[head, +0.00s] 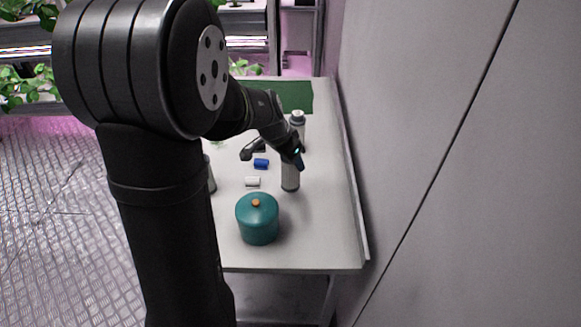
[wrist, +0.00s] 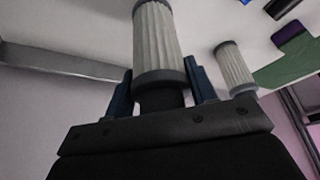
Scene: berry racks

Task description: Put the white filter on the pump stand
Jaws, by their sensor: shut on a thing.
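My gripper (wrist: 160,95) is shut on a pleated white filter (wrist: 157,40) with grey end rings, between its two blue fingers. In the head view the held filter (head: 290,179) hangs upright below my gripper (head: 297,160), over the right half of the table. I cannot tell whether its lower end touches the tabletop. A second pleated cylinder with a pale cap (head: 297,118) stands farther back; it also shows in the wrist view (wrist: 235,68). I cannot tell which thing is the pump stand.
A teal canister (head: 257,222) with an orange knob stands at the front of the table (head: 318,240). A small white cylinder (head: 252,182) and a blue one (head: 261,164) lie left of the filter. A grey object (head: 210,178) is partly hidden by my arm. A wall runs along the right.

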